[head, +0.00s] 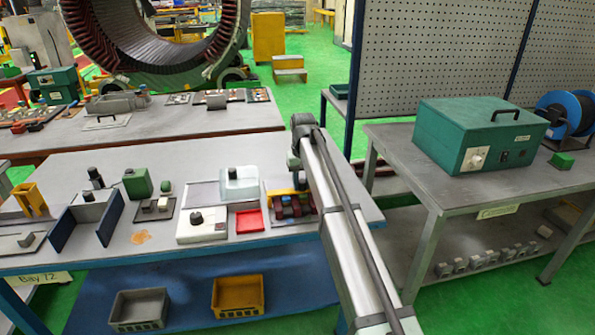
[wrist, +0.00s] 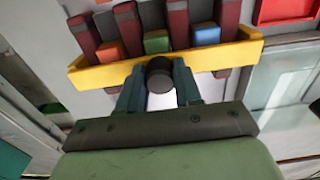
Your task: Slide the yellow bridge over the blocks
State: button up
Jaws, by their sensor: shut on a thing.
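The yellow bridge (wrist: 90,70) is a long bar lying crosswise in the wrist view, with a dark round knob (wrist: 159,72) at its middle. My gripper (wrist: 159,88) is shut on this knob, one finger on each side. The orange block (wrist: 109,49), green block (wrist: 156,43) and blue block (wrist: 206,36) sit just past the bridge's far edge, between dark red and grey bars (wrist: 180,22). Bar ends show on both sides of the bridge. Whether it touches the blocks I cannot tell. In the head view my arm partly hides the bridge (head: 279,192) and gripper.
A red tray (head: 250,221) lies just left of the block fixture, and a white box with a black knob (head: 202,227) stands beyond it. A pale teal box (head: 239,184) is behind them. The table's right edge is close to my arm.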

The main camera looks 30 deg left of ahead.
jog(key=shift+s+d+f, duration=0.3)
jog(key=shift+s, duration=0.15)
jog(key=o, duration=0.3)
jog(key=shift+d, duration=0.1)
jog(key=shift+o, duration=1.2)
jog(key=shift+r, duration=0.15)
jog(key=shift+o, duration=1.1)
jog(key=shift+r, duration=0.15)
jog(key=shift+w+r, duration=0.15)
jog(key=shift+r, duration=2.75)
